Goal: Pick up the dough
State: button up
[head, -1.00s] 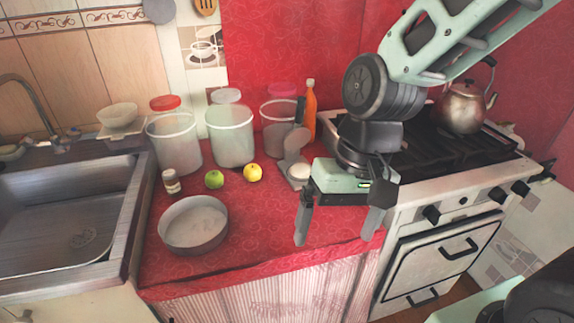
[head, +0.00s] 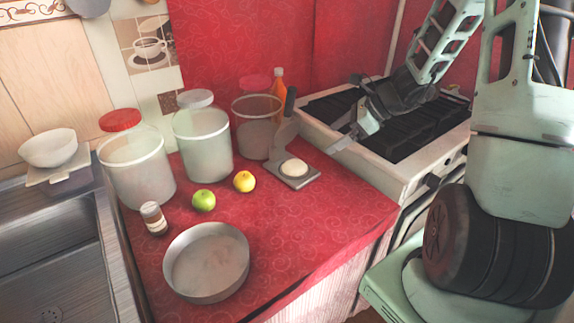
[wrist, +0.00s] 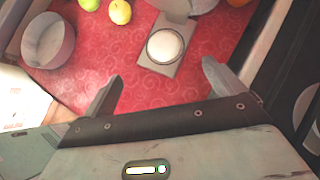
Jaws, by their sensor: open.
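The dough (head: 294,167) is a pale round piece on the grey base of a press-like tool (head: 300,180) with an upright arm and dark handle. In the wrist view the dough (wrist: 165,46) lies ahead of the fingertips, near the line midway between them. My gripper (head: 345,136) is open and empty, to the right of the dough and above it, near the stove's edge. In the wrist view both fingers of my gripper (wrist: 162,73) are spread, with red cloth between them. The upper part of the tool is cut off there.
A round pan (head: 207,262), green apple (head: 204,200), yellow fruit (head: 244,181) and small jar (head: 153,218) stand left of the dough. Large canisters (head: 203,142) and an orange bottle (head: 279,96) stand behind. The stove (head: 400,165) borders on the right. The red counter's front right is clear.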

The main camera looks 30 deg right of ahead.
jog(key=b, duration=0.1)
send_near(289, 164)
jog(key=x, duration=0.2)
jog(key=shift+s+a+f, duration=0.1)
jog(key=shift+a+f, duration=0.2)
jog(key=shift+f, duration=0.05)
jog(key=shift+w+d+x, duration=0.1)
jog(key=shift+w+x, duration=0.05)
jog(key=shift+x, duration=1.2)
jog(key=shift+w+d+x, duration=0.1)
jog(key=shift+w+x, duration=0.05)
jog(key=shift+x, duration=1.2)
jog(key=shift+r, duration=0.1)
jog(key=c, duration=1.2)
jog(key=shift+r, duration=0.1)
